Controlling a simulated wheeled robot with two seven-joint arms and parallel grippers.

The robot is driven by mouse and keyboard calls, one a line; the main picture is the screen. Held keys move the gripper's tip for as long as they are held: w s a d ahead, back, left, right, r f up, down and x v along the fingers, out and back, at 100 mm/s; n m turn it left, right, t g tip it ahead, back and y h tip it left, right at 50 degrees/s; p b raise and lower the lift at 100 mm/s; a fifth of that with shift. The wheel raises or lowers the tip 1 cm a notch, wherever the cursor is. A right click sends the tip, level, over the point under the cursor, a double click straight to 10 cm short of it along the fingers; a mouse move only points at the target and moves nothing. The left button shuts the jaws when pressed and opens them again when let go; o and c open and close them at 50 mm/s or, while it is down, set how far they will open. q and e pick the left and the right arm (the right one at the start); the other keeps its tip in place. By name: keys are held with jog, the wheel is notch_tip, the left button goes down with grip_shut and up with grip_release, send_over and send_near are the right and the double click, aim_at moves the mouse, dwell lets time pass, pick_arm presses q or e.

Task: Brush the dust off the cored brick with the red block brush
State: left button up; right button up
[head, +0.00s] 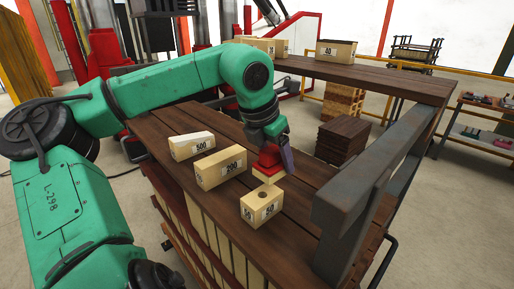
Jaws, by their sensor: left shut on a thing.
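The cored brick (262,207) is a cream block labelled 50 with a round dark hole in its top. It lies on the dark plank table (215,130), nearest the front of the bricks there. My left gripper (275,152) comes down from above and is shut on the red block brush (268,161). The brush points down, with its pale underside just above and behind the cored brick in the picture. I cannot tell whether the brush touches the brick. Dust is too small to make out. My right gripper is not in view.
A brick labelled 200 (220,169) and a tapered brick labelled 500 (191,146) lie left of the cored brick. A grey frame (372,185) stands close on the right. A raised plank shelf (370,76) behind bears more bricks.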

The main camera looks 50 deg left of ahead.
pick_arm(q)
jog(key=r, duration=0.1)
jog(key=r+p, duration=0.1)
jog(key=shift+w+r+p, duration=0.2)
jog(key=shift+r+p, duration=0.1)
jog(key=shift+r, duration=0.35)
